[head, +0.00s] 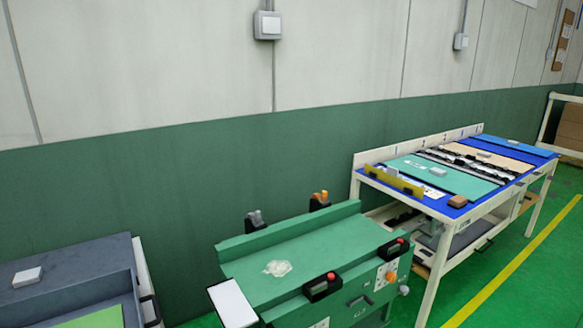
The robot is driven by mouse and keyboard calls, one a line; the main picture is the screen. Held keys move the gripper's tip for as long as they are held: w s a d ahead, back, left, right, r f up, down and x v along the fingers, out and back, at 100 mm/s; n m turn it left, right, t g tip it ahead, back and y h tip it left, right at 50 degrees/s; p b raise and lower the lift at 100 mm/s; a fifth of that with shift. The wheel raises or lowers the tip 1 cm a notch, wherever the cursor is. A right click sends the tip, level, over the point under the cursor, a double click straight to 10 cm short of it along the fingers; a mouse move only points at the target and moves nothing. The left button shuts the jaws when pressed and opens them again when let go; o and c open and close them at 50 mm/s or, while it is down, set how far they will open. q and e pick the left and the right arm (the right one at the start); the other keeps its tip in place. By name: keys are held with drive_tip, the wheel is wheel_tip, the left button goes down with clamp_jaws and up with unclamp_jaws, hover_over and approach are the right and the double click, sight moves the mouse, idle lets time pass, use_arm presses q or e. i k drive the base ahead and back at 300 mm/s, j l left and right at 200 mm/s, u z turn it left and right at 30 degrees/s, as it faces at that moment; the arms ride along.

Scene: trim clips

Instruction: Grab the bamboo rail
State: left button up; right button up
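A long, narrow yellow-tan rail (393,181), which looks like the bamboo rail, stands at the near left end of a blue-topped table (440,208). A small white label or block (437,171) lies to the right of it on a green panel. I cannot tell whether the rail touches the small dark pieces at its ends. Neither of my grippers shows in the head view.
A green workbench (330,245) with red-topped black boxes and a clear crumpled piece (277,268) stands in front of the wall. A grey bench (70,275) is at the left. Open green floor (545,270) with a yellow line lies at the right.

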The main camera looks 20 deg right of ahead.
sight(458, 163)
drive_tip(key=i+l+z, duration=0.15)
drive_tip(key=l+z, duration=0.3)
drive_tip(key=i+l+z, duration=0.2)
drive_tip(key=l+z, duration=0.2)
drive_tip(key=i+l+z, duration=0.25)
drive_tip(key=l+z, duration=0.2)
drive_tip(key=i+l+z, duration=0.15)
drive_tip(key=i+z, duration=0.25)
drive_tip(key=i+l+z, duration=0.35)
drive_tip(key=i, duration=0.3)
drive_tip(key=i+z, duration=0.3)
drive_tip(key=i, duration=0.35)
drive_tip(key=i+l+u, duration=0.15)
drive_tip(key=i+u, duration=0.25)
drive_tip(key=i, duration=0.15)
drive_tip(key=i+l+u, duration=0.35)
drive_tip(key=i, duration=0.2)
drive_tip(key=i+l+u, duration=0.4)
drive_tip(key=i, duration=0.1)
